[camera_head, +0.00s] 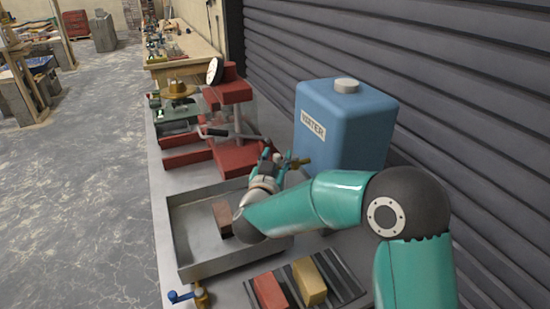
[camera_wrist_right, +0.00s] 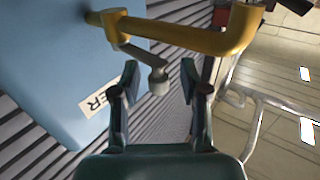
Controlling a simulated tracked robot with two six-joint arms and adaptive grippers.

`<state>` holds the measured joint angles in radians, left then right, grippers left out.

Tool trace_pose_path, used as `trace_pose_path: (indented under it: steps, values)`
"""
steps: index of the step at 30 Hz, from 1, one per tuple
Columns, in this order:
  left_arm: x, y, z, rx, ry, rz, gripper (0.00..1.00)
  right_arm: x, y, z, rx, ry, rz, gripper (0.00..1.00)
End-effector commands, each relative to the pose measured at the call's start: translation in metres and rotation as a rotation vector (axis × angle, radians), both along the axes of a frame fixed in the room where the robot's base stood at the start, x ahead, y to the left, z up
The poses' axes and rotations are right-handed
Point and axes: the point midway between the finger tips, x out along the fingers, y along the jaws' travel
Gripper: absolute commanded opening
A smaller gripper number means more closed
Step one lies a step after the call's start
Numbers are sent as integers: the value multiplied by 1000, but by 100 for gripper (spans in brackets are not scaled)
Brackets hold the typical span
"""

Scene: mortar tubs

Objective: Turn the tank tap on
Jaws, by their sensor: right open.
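The blue water tank (camera_head: 345,125), with a grey cap and a WATER label, stands against the shutter; its side also shows in the right wrist view (camera_wrist_right: 40,80). Its brass tap (camera_head: 301,162) sticks out of the side. In the right wrist view the brass spout (camera_wrist_right: 190,36) runs across the top, and a grey lever (camera_wrist_right: 140,54) with a round knob (camera_wrist_right: 158,84) hangs from it. My right gripper (camera_head: 272,157) is open at the tap. In the wrist view the knob lies between its fingers (camera_wrist_right: 160,72); contact cannot be told. My left gripper is out of view.
A metal tray (camera_head: 185,222) holding a brown block (camera_head: 222,215) lies under my right arm. A red machine (camera_head: 232,120) stands behind the tap. A rack in front holds red (camera_head: 269,291) and yellow (camera_head: 309,281) blocks, beside a blue-handled brass valve (camera_head: 201,296).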

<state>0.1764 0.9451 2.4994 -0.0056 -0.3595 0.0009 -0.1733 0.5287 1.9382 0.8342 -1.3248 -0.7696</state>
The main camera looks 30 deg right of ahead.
Motion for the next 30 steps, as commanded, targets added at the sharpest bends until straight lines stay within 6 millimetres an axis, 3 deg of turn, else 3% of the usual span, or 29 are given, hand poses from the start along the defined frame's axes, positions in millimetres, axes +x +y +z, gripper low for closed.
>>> trace_pose_path:
  steps: [5, 18, 24, 30]
  values:
    - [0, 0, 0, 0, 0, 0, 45, -13, 12, 1, 0, 0, 4, 44]
    - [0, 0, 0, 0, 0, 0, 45, -76, 64, -1, 0, 0, 4, 44]
    - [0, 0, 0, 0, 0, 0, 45, -90, 75, -1, 0, 0, 2, 44]
    - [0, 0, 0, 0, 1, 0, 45, -91, 75, -1, 0, 0, 0, 44]
